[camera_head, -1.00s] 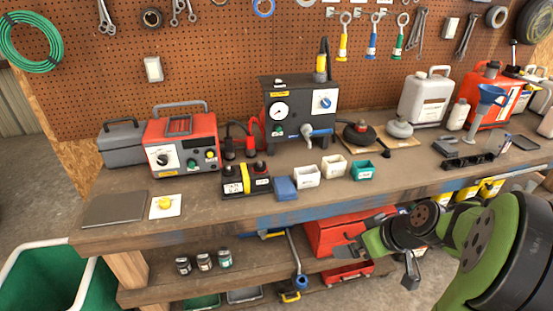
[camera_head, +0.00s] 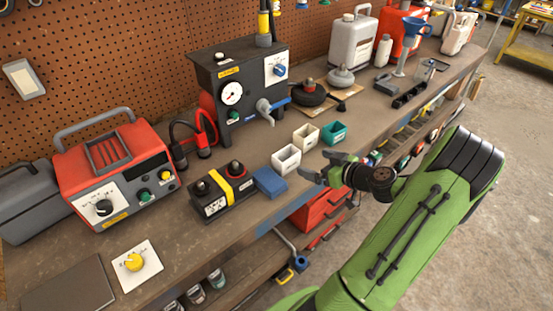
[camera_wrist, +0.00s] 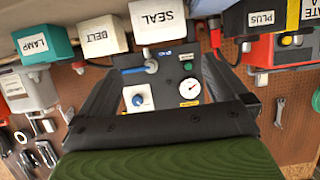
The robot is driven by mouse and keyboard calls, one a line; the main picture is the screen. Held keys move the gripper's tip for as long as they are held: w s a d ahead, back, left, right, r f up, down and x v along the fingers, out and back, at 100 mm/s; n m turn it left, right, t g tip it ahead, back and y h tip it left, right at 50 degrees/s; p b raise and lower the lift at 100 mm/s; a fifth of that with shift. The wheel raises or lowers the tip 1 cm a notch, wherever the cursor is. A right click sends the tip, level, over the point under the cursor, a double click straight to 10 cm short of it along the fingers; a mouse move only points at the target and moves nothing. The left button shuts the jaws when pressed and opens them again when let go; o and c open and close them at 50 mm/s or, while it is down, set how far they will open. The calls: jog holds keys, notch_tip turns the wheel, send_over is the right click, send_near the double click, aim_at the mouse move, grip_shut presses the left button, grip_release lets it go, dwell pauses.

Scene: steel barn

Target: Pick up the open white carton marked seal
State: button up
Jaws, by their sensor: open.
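The open white carton marked SEAL (camera_head: 286,160) stands upright on the bench between the blue box (camera_head: 269,182) and the cream carton (camera_head: 305,137). In the wrist view the SEAL carton (camera_wrist: 158,22) is at the top, its lettered face toward the camera, its upper part in the picture cut off. My gripper (camera_head: 319,166) is open and empty, at the bench's front edge, to the right of the SEAL carton and apart from it. In the wrist view my fingers (camera_wrist: 165,55) spread on both sides below the carton.
The cream carton marked BELT (camera_wrist: 100,36) and the teal carton marked LAMP (camera_wrist: 42,45) stand close beside it. A battery with a yellow strap (camera_head: 222,192) is left of the blue box. A black gauge unit (camera_head: 240,85) stands behind. Bare bench lies between.

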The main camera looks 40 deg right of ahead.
aim_at(282, 153)
jog(key=x, duration=1.4)
jog(key=shift+s+a, duration=0.1)
jog(key=shift+s, duration=0.1)
jog(key=c, duration=0.7)
